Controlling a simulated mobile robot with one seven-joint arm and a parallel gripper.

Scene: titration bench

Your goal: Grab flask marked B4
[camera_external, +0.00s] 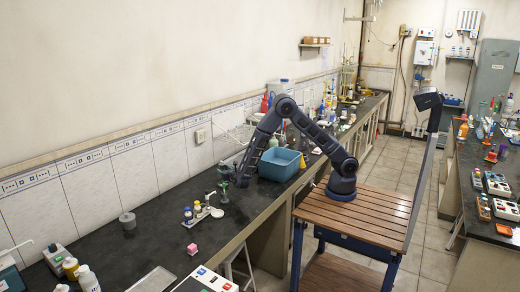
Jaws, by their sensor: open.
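My arm reaches over the left bench (150,222), and my gripper (241,180) hangs low near its surface, left of the blue basin. Its jaws are open, though the fingers are small and dark here. A small dark greenish item (224,188) is just left of my gripper; whether they touch I cannot tell. No label B4 can be read at this size, so I cannot tell which vessel is the flask marked B4.
A blue basin (279,165) stands right of my gripper, under my arm. Small bottles (188,214) stand on a white tray to the left, with a pink block (192,249) nearer. A grey cylinder (128,221) stands farther left. Bare bench lies between it and the tray.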

